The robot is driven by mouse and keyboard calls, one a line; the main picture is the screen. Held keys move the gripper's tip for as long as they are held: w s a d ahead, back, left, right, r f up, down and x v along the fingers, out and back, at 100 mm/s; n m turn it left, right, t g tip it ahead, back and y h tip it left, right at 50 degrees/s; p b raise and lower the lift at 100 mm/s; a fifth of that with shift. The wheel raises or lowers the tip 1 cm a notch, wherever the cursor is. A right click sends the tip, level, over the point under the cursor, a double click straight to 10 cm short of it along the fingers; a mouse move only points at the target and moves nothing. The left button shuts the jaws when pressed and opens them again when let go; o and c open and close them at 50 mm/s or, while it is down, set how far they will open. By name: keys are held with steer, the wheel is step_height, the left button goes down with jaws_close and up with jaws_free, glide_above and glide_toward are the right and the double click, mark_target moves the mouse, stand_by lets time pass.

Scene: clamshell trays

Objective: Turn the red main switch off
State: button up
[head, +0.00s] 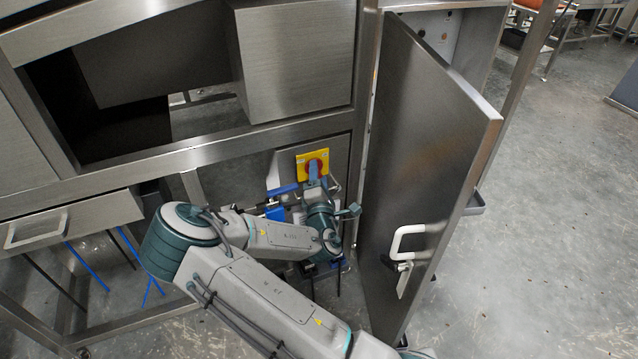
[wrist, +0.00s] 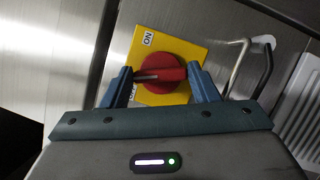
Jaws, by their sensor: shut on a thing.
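The red main switch (wrist: 170,70) is a round knob on a yellow plate (wrist: 185,47). Its raised grip lies nearly level across the wrist view, with a dark mark towards the left. An ON label (wrist: 148,38) shows at the plate's upper left; another label at the lower left is partly hidden by a finger. My gripper (wrist: 159,73) is shut on the knob, one blue finger at each side. In the head view the yellow plate (head: 304,157) sits on a steel panel, and my gripper (head: 314,172) reaches the knob from below.
A steel cabinet door (head: 425,150) stands open right of my arm, with a white handle (head: 408,240). A steel frame rail (head: 200,155) and box (head: 297,60) are above and left. A drawer (head: 70,222) is at the left. Open floor (head: 540,220) lies right of the door.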

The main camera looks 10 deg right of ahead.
steer(key=n+b, duration=0.1)
steer(key=n, duration=0.1)
steer(key=n+t+y+b, duration=0.1)
steer(key=n, duration=0.1)
steer(key=shift+f+n+t+y, duration=0.15)
steer(key=shift+n+t+y, duration=0.15)
steer(key=shift+n, duration=0.1)
steer(key=shift+n+b, duration=0.3)
steer(key=o, duration=1)
steer(key=p+v, duration=0.1)
steer(key=v, duration=1.2)
steer(key=shift+s+f, duration=0.1)
steer(key=shift+s, duration=0.3)
steer(key=shift+d, duration=0.1)
